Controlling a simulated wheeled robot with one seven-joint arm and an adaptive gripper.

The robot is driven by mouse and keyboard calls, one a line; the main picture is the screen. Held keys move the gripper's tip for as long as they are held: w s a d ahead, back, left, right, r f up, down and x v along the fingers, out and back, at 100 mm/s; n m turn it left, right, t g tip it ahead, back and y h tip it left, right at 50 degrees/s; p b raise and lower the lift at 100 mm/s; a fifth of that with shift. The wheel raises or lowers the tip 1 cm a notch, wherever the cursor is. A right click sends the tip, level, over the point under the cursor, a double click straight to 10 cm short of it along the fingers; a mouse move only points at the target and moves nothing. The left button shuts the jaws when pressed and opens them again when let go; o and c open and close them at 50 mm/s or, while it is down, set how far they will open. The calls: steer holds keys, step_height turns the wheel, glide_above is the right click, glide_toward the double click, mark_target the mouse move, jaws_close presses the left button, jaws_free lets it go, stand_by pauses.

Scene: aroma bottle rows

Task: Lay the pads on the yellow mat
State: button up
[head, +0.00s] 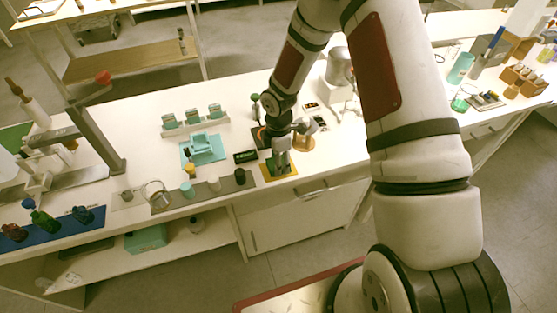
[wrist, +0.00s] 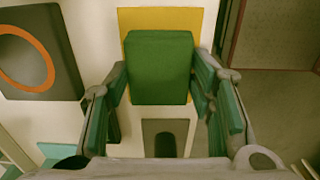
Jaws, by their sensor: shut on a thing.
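A green pad (wrist: 160,67) is between the two fingers of my gripper (wrist: 162,88) in the wrist view, and the fingers are shut on its sides. The yellow mat (wrist: 161,17) lies behind and beneath the pad, showing at its far side and in narrow strips beside it. In the head view the yellow mat (head: 287,172) is near the table's front edge, with my gripper (head: 279,158) pointing down over it. I cannot tell whether the pad touches the mat. My fingers and the pad hide much of the mat.
A grey mat (head: 226,185) with small cups lies left of the yellow mat. A dark square with an orange ring (wrist: 27,62) lies behind it. A small black box (head: 245,156) and a teal tray (head: 214,145) are close by. A rack (head: 199,126) holds teal pieces.

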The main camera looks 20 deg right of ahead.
steer(key=o, duration=1.1)
steer(key=shift+f, duration=0.15)
